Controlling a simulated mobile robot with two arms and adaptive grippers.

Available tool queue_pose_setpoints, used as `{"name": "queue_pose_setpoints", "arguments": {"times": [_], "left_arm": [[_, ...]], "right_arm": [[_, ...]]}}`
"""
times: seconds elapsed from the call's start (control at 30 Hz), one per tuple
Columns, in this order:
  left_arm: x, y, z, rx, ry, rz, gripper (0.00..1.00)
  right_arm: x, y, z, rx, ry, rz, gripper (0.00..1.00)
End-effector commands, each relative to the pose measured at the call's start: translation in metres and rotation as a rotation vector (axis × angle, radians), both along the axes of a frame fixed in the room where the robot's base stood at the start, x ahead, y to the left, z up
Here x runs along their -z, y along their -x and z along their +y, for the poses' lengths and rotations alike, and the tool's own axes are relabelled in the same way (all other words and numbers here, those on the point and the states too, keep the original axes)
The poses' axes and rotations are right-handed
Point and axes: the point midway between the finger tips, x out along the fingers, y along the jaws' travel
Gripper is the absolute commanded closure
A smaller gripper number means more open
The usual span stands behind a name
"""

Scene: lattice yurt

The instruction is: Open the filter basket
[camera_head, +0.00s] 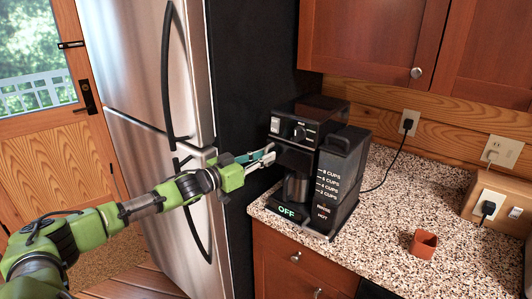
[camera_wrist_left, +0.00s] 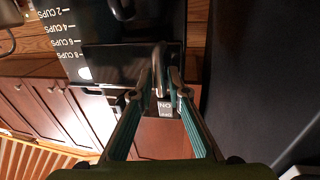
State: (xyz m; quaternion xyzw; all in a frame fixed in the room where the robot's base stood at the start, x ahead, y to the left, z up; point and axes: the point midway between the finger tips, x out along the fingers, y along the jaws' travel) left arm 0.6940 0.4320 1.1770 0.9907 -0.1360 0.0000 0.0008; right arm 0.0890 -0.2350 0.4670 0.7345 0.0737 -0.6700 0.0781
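The black coffee maker (camera_head: 322,150) stands on the speckled counter beside the fridge. Its filter basket front (camera_head: 296,158) is the dark section below the control panel, above the carafe (camera_head: 296,190); it appears closed, partly hidden by my gripper. My left gripper (camera_head: 270,153) reaches in from the left, with its tips at the left front edge of this section. In the left wrist view the fingers (camera_wrist_left: 165,75) converge with their tips close together, against the dark machine (camera_wrist_left: 130,62). Whether they touch or pinch the basket is unclear. My right gripper is out of view.
The steel fridge (camera_head: 150,75) stands close on the left, its dark side (camera_head: 248,80) next to the machine. A power cord (camera_head: 392,168) runs to the wall outlet. Upper cabinets (camera_head: 375,45) hang above.

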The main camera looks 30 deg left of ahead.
Motion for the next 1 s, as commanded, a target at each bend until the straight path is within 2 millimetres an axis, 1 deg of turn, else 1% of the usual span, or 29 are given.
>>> {"name": "queue_pose_setpoints", "arguments": {"times": [0.03, 0.2, 0.47, 0.53, 0.8, 1.0], "left_arm": [[-0.002, -0.003, -0.001, 0.0, 0.001, -0.002, 0.84], [-0.001, -0.007, -0.003, 0.002, -0.002, -0.001, 0.84], [0.0, -0.008, -0.003, 0.002, -0.001, 0.001, 0.84], [0.0, -0.008, -0.003, 0.002, -0.001, 0.001, 1.0], [0.0, -0.008, -0.004, 0.001, -0.001, 0.0, 1.0], [0.002, -0.01, -0.013, -0.011, 0.003, 0.001, 1.0]], "right_arm": [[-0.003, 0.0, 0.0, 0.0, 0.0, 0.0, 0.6], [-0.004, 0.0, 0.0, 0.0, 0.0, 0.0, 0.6], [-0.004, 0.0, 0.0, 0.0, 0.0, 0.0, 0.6], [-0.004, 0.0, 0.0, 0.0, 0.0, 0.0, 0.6], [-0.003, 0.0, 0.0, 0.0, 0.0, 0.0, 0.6], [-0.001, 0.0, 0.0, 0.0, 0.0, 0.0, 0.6]]}}
